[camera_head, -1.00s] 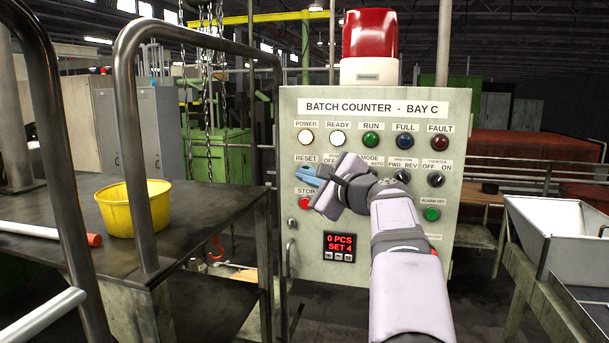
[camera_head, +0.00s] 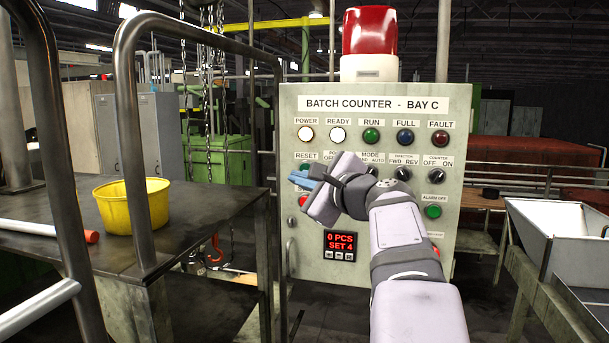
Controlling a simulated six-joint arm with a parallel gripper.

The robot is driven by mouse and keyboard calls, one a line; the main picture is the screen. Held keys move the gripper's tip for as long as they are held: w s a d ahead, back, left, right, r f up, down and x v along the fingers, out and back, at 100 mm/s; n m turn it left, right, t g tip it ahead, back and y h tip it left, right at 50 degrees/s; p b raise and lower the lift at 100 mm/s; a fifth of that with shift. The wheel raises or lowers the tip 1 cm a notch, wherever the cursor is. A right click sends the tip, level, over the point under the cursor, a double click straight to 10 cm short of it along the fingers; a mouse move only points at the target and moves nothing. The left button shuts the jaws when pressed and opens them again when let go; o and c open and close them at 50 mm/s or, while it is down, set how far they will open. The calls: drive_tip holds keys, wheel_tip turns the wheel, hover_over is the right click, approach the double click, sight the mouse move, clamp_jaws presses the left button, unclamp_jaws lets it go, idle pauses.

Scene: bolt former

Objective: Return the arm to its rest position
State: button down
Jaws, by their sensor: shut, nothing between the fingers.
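My gripper (camera_head: 303,180) is in front of the left side of the batch counter panel (camera_head: 305,262), with its blue fingers pointing left. It is shut and empty. The fingers and wrist partly cover the red stop button (camera_head: 303,201), the reset button and the labels around them. I cannot tell how far the fingertips are from the panel face. My arm reaches up from the bottom of the view, right of the counter display (camera_head: 339,246), which reads 0 PCS, SET 4. The power lamp (camera_head: 306,134) and ready lamp (camera_head: 338,134) look white and lit.
A metal table (camera_head: 215,205) at left bears a yellow bucket (camera_head: 133,205). Metal guard rails (camera_head: 128,120) stand in front of it. A red beacon (camera_head: 369,32) tops the panel. A grey hopper (camera_head: 590,250) stands at right. Chains (camera_head: 208,100) hang behind the table.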

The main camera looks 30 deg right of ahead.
drive_tip(key=shift+s+a, duration=0.2)
drive_tip(key=shift+a, duration=0.05)
idle(0.4)
